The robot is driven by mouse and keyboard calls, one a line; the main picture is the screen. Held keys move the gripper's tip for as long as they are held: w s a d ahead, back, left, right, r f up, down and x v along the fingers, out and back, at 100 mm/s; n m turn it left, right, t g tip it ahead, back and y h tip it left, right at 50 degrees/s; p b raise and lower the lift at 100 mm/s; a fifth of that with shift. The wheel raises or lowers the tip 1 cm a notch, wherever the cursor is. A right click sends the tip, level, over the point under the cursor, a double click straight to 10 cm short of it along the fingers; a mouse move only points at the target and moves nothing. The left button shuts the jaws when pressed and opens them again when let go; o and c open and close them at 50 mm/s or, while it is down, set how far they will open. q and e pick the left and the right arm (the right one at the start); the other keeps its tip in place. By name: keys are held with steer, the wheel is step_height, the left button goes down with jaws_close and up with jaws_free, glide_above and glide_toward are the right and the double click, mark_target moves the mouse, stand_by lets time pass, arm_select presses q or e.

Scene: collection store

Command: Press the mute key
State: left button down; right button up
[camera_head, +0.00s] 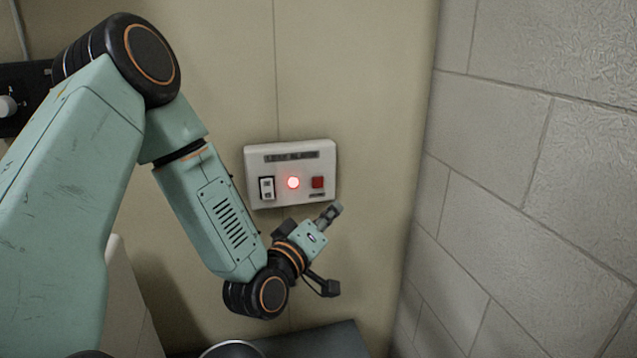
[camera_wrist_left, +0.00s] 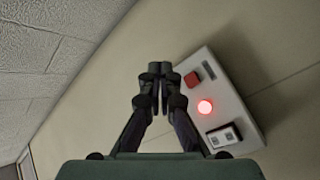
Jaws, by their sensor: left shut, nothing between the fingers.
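A white alarm panel (camera_head: 290,150) is fixed to the beige wall. The key's small label is too blurred to read. My left gripper (camera_head: 334,211) is shut and empty, just below the panel's lower right corner. In the left wrist view the shut fingertips (camera_wrist_left: 159,70) show to the left of the red key (camera_wrist_left: 192,80), apart from it. My right gripper is not in view.
A grey block wall (camera_head: 530,180) stands close on the right. A dark box with a pale knob (camera_head: 8,106) is on the wall at far left. A dark flat surface (camera_head: 320,340) lies below the panel. The wall around the panel is bare.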

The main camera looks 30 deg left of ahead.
mark_target(318, 183)
arm_select(q)
steer(key=w+a, duration=0.2)
steer(key=a, duration=0.1)
steer(key=w+a+p, duration=0.1)
steer(key=w+a, duration=0.2)
steer(key=shift+w+a+r, duration=0.1)
steer(key=shift+w+a, duration=0.05)
steer(key=shift+w, duration=0.05)
stand_by(0.6)
steer(key=shift+r, duration=0.1)
stand_by(0.3)
steer(key=shift+w+a, duration=0.1)
stand_by(0.9)
steer(key=shift+w+a, duration=0.15)
steer(key=shift+a, duration=0.05)
